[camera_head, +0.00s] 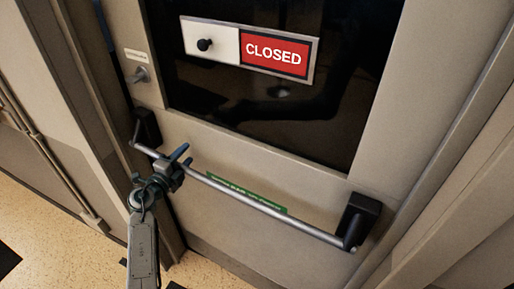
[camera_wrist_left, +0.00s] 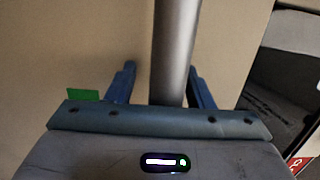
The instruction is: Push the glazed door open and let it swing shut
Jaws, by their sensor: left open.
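The glazed door (camera_head: 300,185) fills the head view, with a dark glass pane (camera_head: 270,110) and a red and white CLOSED sign (camera_head: 273,52) on it. A silver push bar (camera_head: 255,208) crosses the door between two black end brackets. My left gripper (camera_head: 179,155) is at the left part of the bar. In the left wrist view the bar (camera_wrist_left: 175,50) runs between its two open fingers (camera_wrist_left: 160,85). I cannot tell whether the fingers touch the bar. The door appears shut in its frame. My right gripper is not in view.
A small lock handle (camera_head: 138,75) with a label sits on the door's left edge. A green label strip (camera_head: 245,197) lies behind the bar. The door frame (camera_head: 455,125) stands at the right. Speckled floor (camera_head: 85,245) shows at lower left.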

